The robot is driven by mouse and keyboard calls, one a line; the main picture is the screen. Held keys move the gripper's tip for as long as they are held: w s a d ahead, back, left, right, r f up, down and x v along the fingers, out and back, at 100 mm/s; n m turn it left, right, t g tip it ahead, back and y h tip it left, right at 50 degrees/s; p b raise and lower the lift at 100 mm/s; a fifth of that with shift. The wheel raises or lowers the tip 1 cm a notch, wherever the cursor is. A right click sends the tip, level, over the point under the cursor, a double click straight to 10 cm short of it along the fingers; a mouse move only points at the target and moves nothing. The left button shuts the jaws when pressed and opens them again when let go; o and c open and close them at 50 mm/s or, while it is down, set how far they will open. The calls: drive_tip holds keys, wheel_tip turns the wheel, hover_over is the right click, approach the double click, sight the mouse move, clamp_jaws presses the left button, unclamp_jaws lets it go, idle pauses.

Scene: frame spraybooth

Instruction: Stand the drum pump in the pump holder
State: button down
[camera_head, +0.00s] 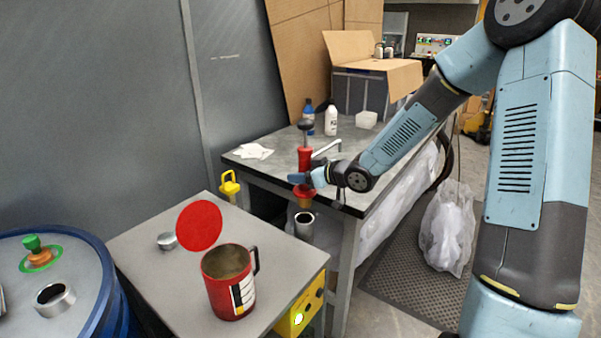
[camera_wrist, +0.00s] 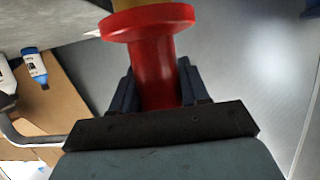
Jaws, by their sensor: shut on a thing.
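The drum pump (camera_head: 305,160) is red, with a dark knob on top and an orange-brown lower part. It is upright at the front edge of the workbench. My gripper (camera_head: 304,178) is shut on its red body from the right. In the wrist view the red body (camera_wrist: 154,70) with its wide flange sits between the dark fingers of my gripper (camera_wrist: 157,85). A metal cup (camera_head: 304,228), which looks like the pump holder, is just below the pump. The pump's lower end appears above the cup's mouth; I cannot tell whether they touch.
A small table (camera_head: 150,240) holds a red can (camera_head: 228,290) and a red disc (camera_head: 199,226). A blue drum (camera_head: 105,290) stands at the left. The workbench (camera_head: 275,150) carries bottles, a metal handle and a cardboard box (camera_head: 375,70) behind. Plastic-wrapped bags fill the space under it.

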sight(302, 203)
drive_tip(key=shift+f, duration=1.9)
drive_tip(key=shift+a+f, duration=0.1)
drive_tip(key=shift+f, duration=2.75)
idle(2.3)
drive_tip(key=c, duration=0.5)
unclamp_jaws()
drive_tip(key=shift+s, duration=0.1)
drive_tip(key=shift+c, duration=0.2)
drive_tip(key=shift+o, duration=0.3)
drive_tip(key=shift+s+f, duration=0.1)
